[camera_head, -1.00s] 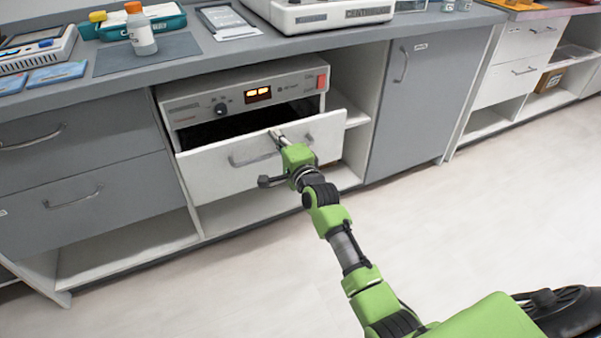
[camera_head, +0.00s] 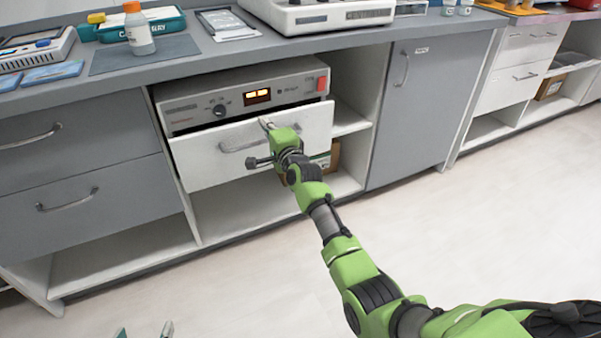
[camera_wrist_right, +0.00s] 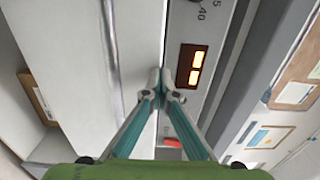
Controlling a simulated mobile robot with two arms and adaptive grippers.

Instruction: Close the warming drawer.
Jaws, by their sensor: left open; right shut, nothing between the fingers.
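The warming drawer's white front (camera_head: 215,170) sits below the control panel of the warming unit (camera_head: 185,108) and stands slightly proud of it, with a thin dark gap along its top. Its bar handle (camera_head: 240,143) is partly behind my right gripper. My right gripper (camera_head: 266,122) is shut and empty, with its tips at the top edge of the drawer front. In the right wrist view the shut fingertips (camera_wrist_right: 160,80) are by the gap between the drawer front (camera_wrist_right: 75,75) and the lit panel; contact is hard to tell. My left gripper (camera_head: 144,331) is open at the bottom edge, far from the drawer.
The counter (camera_head: 290,45) above holds a bottle (camera_head: 139,32), a teal tray (camera_head: 165,23) and a white device (camera_head: 320,15). A grey cabinet door (camera_head: 415,110) stands right of the unit. An open shelf (camera_head: 230,205) lies below the drawer. The floor (camera_head: 480,220) in front is clear.

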